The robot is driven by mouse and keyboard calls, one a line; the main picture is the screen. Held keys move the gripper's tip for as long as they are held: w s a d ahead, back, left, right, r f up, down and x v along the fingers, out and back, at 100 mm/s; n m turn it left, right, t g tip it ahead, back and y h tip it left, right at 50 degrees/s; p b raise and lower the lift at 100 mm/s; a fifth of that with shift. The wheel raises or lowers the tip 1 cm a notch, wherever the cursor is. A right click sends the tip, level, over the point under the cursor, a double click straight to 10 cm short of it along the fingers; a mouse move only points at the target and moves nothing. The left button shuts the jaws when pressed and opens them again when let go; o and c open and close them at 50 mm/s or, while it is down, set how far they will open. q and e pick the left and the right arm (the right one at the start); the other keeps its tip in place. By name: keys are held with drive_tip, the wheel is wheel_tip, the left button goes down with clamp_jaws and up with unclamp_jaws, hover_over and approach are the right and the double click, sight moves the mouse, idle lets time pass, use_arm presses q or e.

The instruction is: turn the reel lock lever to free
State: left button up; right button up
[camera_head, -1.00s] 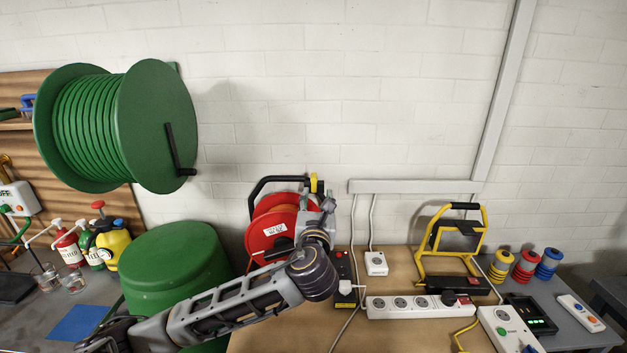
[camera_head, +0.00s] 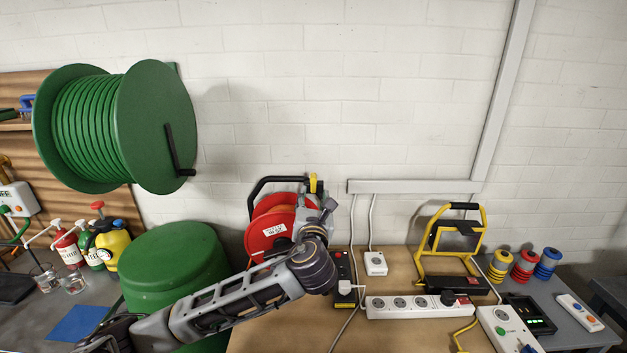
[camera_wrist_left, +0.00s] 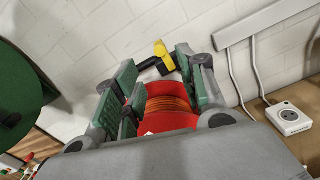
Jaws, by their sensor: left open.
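The red cable reel (camera_head: 270,228) stands on the wooden bench in a black tubular frame. A yellow lever (camera_head: 313,184), which looks like the lock lever, sits upright at the right end of the frame's top bar. It also shows in the left wrist view (camera_wrist_left: 165,54), just beyond the fingertips. My left gripper (camera_head: 318,207) is in front of the reel's right side, just below the lever. In the left wrist view my left gripper (camera_wrist_left: 155,78) is open, with the reel's drum (camera_wrist_left: 168,105) behind the gap. Contact with the lever cannot be told. My right gripper is out of view.
A green drum (camera_head: 170,255) stands left of the reel. A white socket box (camera_head: 375,263), a power strip (camera_head: 410,307) and a yellow work lamp (camera_head: 452,245) are on the bench to the right. A large green hose reel (camera_head: 150,125) hangs on the wall.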

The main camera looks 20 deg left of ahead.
sight(313, 181)
use_arm(q)
drive_tip(key=shift+p+x, duration=0.8)
drive_tip(key=shift+x, duration=5.35)
